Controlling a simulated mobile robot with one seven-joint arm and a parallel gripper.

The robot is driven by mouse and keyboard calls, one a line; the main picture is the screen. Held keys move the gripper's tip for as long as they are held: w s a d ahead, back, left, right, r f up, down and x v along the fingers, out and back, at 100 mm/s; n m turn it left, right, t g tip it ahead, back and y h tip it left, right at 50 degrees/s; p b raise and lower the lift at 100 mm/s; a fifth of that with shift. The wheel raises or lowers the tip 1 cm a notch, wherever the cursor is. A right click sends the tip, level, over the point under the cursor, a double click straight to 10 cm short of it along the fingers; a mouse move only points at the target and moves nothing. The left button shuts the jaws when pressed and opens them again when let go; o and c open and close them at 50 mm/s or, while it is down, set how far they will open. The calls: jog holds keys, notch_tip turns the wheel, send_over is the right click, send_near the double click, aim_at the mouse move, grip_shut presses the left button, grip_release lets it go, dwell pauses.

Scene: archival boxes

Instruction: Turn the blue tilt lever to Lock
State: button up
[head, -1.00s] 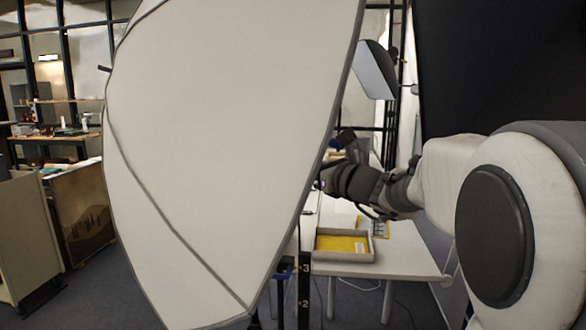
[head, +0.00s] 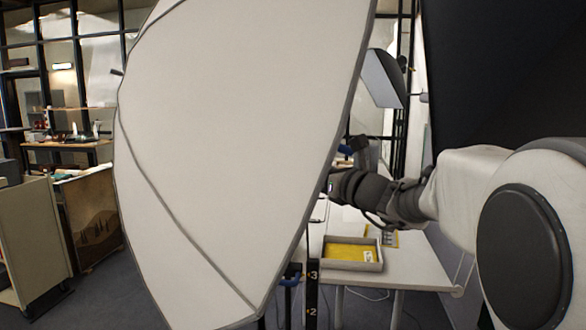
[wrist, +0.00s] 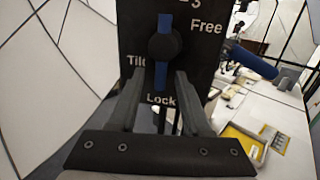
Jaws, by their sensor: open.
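In the wrist view, a blue lever (wrist: 163,22) with a round dark hub (wrist: 163,47) sits on a black panel (wrist: 135,25). It stands nearly upright, its lower end just above the word Lock. Tilt is printed to the lower left and Free to the upper right. My gripper (wrist: 160,78) is open, its fingers on either side of the lever's lower part; I cannot tell whether they touch it. In the head view, my gripper's tip is hidden behind the white softbox (head: 240,130), and the lever cannot be made out.
A second blue handle (wrist: 252,60) sticks out right of the panel. A table (head: 405,277) holds a shallow tray (head: 352,267) with a yellow item inside. The big softbox fills the middle of the head view. A smaller lamp panel (head: 382,80) stands behind.

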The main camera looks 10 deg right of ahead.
jog(key=b+v, duration=0.1)
jog(key=v, duration=1.6)
jog(key=shift+s+b, duration=0.2)
jog(key=shift+b, duration=0.1)
jog(key=shift+d, duration=0.1)
jog(key=s+a+f+n+g, duration=0.95)
jog(key=a+f+n, duration=0.3)
jog(key=n, duration=0.25)
jog(key=s+d+f+n+h, duration=0.2)
jog(key=s+f+n+h, duration=0.2)
jog(key=n, duration=0.4)
jog(key=s+d+f+n+g+h, duration=0.1)
jog(key=s+d+f+n+h, duration=0.2)
jog(key=n, duration=0.4)
jog(key=shift+s+f+n+h, duration=0.4)
jog(key=shift+s+f+h, duration=0.35)
jog(key=shift+s, duration=0.45)
jog(key=shift+d+g, duration=0.1)
jog(key=shift+g, duration=0.15)
